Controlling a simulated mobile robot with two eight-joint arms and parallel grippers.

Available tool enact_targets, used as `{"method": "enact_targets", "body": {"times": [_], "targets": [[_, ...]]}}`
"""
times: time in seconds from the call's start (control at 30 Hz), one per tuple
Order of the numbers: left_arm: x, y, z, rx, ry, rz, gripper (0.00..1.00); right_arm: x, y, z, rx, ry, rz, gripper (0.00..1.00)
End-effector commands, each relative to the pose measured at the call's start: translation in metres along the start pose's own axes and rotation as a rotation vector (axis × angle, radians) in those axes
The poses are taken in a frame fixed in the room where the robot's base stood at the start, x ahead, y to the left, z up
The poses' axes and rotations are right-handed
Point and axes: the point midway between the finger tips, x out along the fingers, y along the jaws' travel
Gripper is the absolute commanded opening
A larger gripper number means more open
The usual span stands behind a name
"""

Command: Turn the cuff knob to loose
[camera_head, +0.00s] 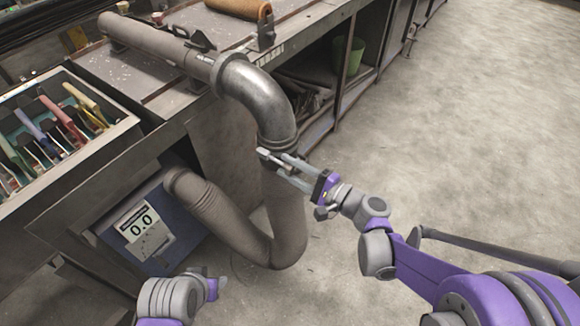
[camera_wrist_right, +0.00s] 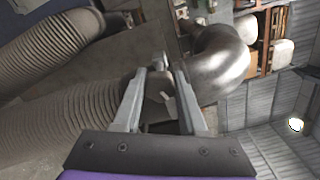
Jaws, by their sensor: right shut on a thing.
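A ribbed grey mesh tube (camera_head: 285,215) hangs in a U below a shiny metal elbow pipe (camera_head: 252,88). The cuff (camera_head: 277,147) sits where the tube meets the elbow's lower end. My right gripper (camera_head: 275,163) is at the cuff, shut on a small part there, which appears to be the cuff knob (camera_wrist_right: 166,96). The fingers hide much of the knob, and its setting cannot be read. In the wrist view my right gripper (camera_wrist_right: 166,82) reaches toward the joint of tube and elbow. My left gripper (camera_head: 215,284) is low at the left, away from the tube; its fingers are unclear.
A tray (camera_head: 97,148) of coloured-handled tools is at the left. A straight pipe (camera_head: 150,43) lies on the bench. A green bin (camera_head: 348,55) stands under it. The floor at right is clear.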

Motion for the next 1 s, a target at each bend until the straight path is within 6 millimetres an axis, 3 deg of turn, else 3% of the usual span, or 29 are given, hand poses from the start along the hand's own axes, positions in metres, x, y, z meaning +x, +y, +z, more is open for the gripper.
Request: {"method": "enact_targets", "body": {"times": [1.0], "targets": [[-0.013,0.0,-0.005,0.0,0.005,0.0,0.5,0.0,0.0,0.0,-0.966,0.0,0.0,0.0]]}}
